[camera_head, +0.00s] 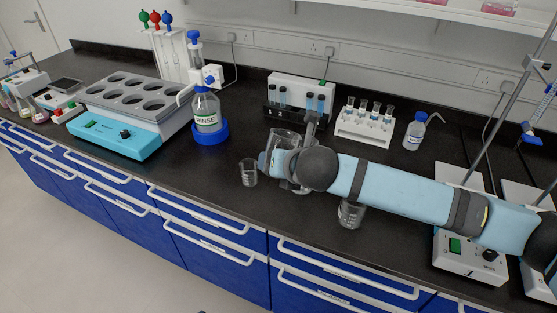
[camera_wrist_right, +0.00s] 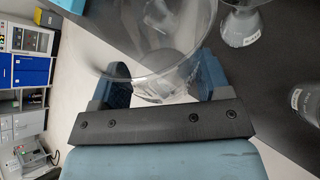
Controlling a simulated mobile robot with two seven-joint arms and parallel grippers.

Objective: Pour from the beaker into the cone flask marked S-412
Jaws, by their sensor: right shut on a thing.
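My right gripper (camera_head: 268,160) is shut on a clear glass beaker (camera_head: 285,138), held over the middle of the bench. In the right wrist view the beaker (camera_wrist_right: 150,35) sits between the two blue fingers of the gripper (camera_wrist_right: 158,80). Its contents are hard to make out. A glass flask (camera_head: 351,214) stands on the bench below my right forearm. In the wrist view one labelled flask (camera_wrist_right: 240,28) stands beyond the beaker and another (camera_wrist_right: 305,100) is at the right edge. Their labels are too small to read, so I cannot tell which is S-412. My left gripper is not in view.
A small glass vessel (camera_head: 248,173) stands just left of the gripper. A white vial rack (camera_head: 365,128) stands behind the arm. A stirrer (camera_head: 468,262) is at the right.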

